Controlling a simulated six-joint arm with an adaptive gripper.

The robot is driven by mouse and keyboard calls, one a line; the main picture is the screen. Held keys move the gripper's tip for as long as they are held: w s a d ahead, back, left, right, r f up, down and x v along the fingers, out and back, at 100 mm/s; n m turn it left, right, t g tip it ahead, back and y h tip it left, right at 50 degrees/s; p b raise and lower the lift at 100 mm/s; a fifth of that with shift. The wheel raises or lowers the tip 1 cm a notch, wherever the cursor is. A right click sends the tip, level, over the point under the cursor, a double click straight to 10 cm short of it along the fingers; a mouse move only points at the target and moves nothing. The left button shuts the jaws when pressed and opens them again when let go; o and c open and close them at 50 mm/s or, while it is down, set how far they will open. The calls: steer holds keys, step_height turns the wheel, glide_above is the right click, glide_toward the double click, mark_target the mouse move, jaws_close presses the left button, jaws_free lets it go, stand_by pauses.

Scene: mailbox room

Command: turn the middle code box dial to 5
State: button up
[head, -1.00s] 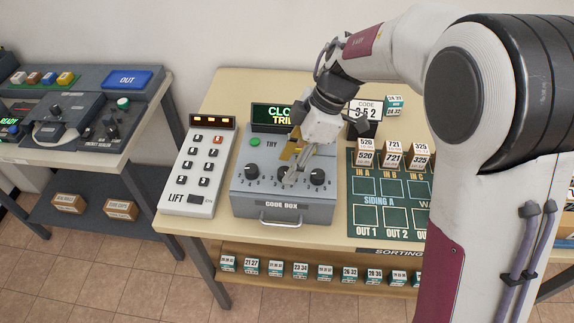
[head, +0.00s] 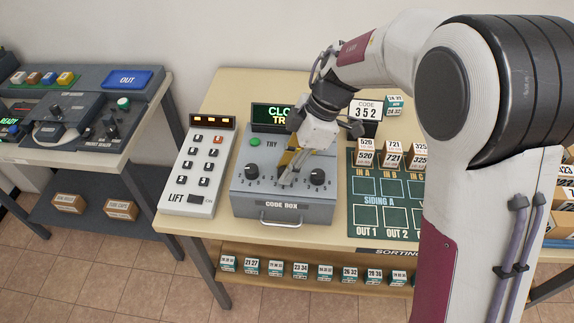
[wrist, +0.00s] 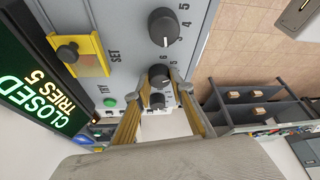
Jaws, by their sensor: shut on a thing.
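The grey code box (head: 243,205) stands on the table with three black dials along its front. The left dial (head: 251,171) and right dial (head: 317,177) are clear in the head view. The middle dial (wrist: 158,75) shows in the wrist view between my fingertips, with the right dial (wrist: 163,27) above it and the left dial (wrist: 157,100) below. My gripper (head: 287,181) is shut on the middle dial, a fingertip on either side, and hides it in the head view. I cannot read which number its pointer faces.
The box's display (wrist: 36,82) reads CLOSED, TRIES 5. A code card (head: 366,110) behind shows 3 5 2. A lift keypad (head: 201,165) stands close on the left, and a sorting board (head: 385,190) with card blocks lies on the right.

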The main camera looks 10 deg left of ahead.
steer(key=shift+w+n+g, duration=0.1)
steer(key=shift+n+g, duration=0.4)
steer(key=shift+n, duration=1)
steer(key=o, duration=1.1)
steer(key=shift+r, duration=0.1)
steer(key=v, duration=1.2)
steer(key=shift+a, duration=0.15)
